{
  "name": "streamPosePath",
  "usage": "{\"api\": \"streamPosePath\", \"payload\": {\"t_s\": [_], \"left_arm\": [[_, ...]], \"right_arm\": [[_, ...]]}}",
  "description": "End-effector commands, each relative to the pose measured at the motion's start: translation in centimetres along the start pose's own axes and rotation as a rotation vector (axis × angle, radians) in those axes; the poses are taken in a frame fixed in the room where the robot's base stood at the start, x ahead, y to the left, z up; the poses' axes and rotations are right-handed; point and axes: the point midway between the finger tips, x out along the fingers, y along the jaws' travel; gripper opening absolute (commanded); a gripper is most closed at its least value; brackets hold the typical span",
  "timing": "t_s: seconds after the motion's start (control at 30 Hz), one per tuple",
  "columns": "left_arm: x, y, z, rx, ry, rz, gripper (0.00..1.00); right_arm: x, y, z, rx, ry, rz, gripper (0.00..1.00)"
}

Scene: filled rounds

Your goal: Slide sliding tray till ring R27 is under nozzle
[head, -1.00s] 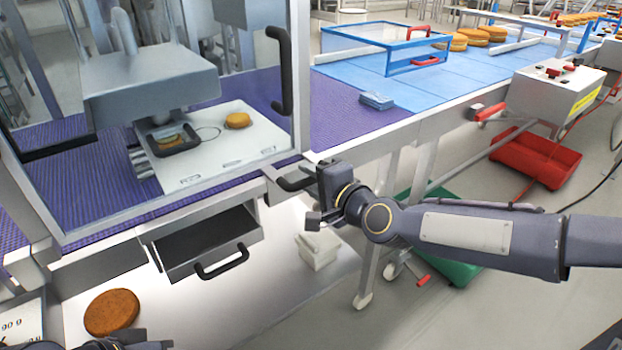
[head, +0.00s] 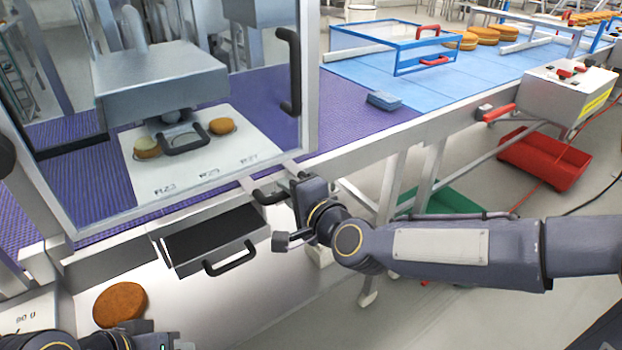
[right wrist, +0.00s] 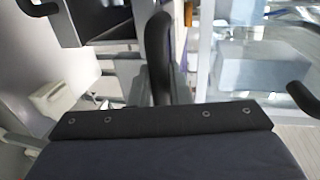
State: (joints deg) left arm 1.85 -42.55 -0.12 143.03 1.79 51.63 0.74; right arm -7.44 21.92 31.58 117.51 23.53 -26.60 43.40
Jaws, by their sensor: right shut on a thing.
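The white sliding tray (head: 231,149) lies inside the clear guard, with printed labels along its front edge that are too small to read surely. One round cake (head: 146,147) sits on its left part and another round cake (head: 221,126) farther right. The nozzle (head: 172,117) hangs below the grey machine head, above a black loop-shaped frame (head: 186,149) between the cakes. What lies directly under the nozzle is partly hidden. My right gripper (head: 289,199) is shut on the tray's black handle (head: 268,195); the handle also shows in the right wrist view (right wrist: 159,52). My left gripper (head: 150,340) is only partly visible at the bottom left.
An open drawer (head: 212,236) with a black handle sits below the guard. A loose brown cake (head: 120,304) lies on the lower surface at left. A blue sponge-like block (head: 384,100) lies on the belt to the right. A red bin (head: 545,160) stands on the floor.

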Motion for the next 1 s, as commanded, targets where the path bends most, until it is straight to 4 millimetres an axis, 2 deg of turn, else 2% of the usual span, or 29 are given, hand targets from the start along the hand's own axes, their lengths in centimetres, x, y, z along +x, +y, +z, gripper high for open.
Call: {"api": "streamPosePath", "payload": {"t_s": [0.03,0.1,0.4,0.6,1.0], "left_arm": [[-0.3,0.1,-0.2,0.0,0.0,0.0,0.0],[-0.5,0.2,-0.2,0.0,0.0,0.0,0.0],[-0.8,0.4,-0.4,0.0,0.0,0.0,0.0],[-0.9,0.4,-0.4,0.0,0.0,0.0,0.0],[-0.9,0.4,-0.5,0.0,0.0,0.0,0.0]], "right_arm": [[-0.1,-0.1,1.8,-0.005,-0.013,0.003,0.0],[-0.1,0.0,3.4,-0.004,-0.013,0.004,0.0],[0.0,0.1,9.0,-0.004,-0.008,0.003,0.0],[0.0,0.2,10.9,-0.002,-0.003,0.003,0.0],[0.0,0.2,11.7,-0.001,-0.006,0.003,0.0]]}}
